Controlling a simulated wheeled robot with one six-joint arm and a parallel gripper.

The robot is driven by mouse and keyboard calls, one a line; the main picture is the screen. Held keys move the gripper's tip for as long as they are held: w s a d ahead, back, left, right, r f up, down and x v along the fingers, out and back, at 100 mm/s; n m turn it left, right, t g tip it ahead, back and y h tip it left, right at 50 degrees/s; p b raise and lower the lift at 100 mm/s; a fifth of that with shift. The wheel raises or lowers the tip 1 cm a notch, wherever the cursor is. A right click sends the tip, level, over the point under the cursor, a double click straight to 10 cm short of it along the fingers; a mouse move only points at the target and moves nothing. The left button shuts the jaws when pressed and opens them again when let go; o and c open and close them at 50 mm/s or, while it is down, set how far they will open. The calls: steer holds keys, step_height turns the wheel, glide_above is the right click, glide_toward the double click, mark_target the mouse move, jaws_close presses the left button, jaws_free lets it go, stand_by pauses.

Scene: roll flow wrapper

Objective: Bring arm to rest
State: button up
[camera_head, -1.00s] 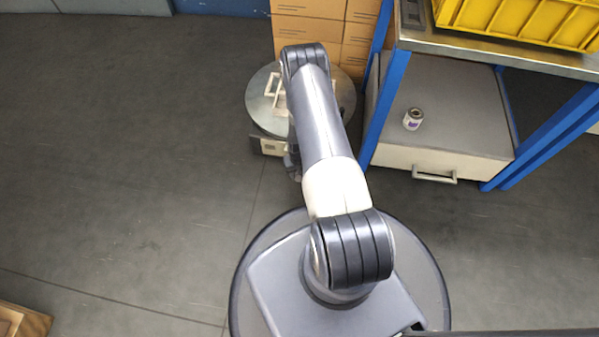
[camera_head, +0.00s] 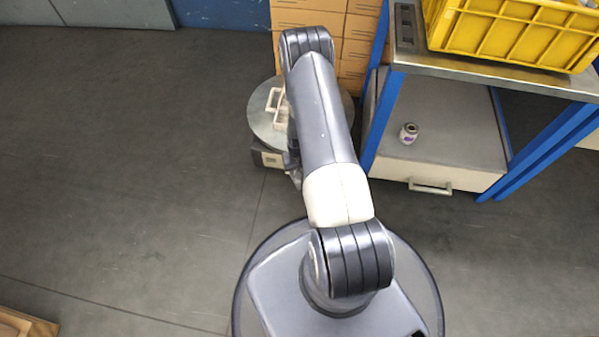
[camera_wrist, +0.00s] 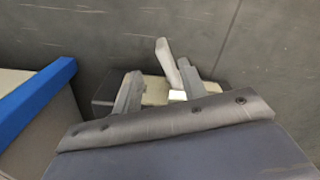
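My arm reaches up the middle of the head view, bent at a dark, ribbed joint at its far end. My gripper (camera_wrist: 160,86) is partly in the wrist view, behind a dark grey part of my arm that fills the lower picture. Grey and pale prongs stick up there against the floor. In the head view the arm hides most of the gripper. I see nothing clearly held.
To the right stands a blue-legged metal table (camera_head: 480,72) with a yellow crate (camera_head: 515,35) on top. Cardboard boxes (camera_head: 352,45) are stacked behind. The floor at left (camera_head: 120,150) is clear.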

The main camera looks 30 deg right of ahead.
mark_target(297, 182)
steer(key=shift+f, duration=0.1)
step_height(297, 182, down, 11)
steer(key=b, duration=0.4)
steer(key=shift+a+r+p, duration=0.3)
steer(key=shift+p, duration=0.05)
steer(key=shift+w+a, duration=0.1)
steer(key=shift+a, duration=0.05)
steer(key=shift+a+f, duration=0.15)
steer(key=shift+a, duration=0.1)
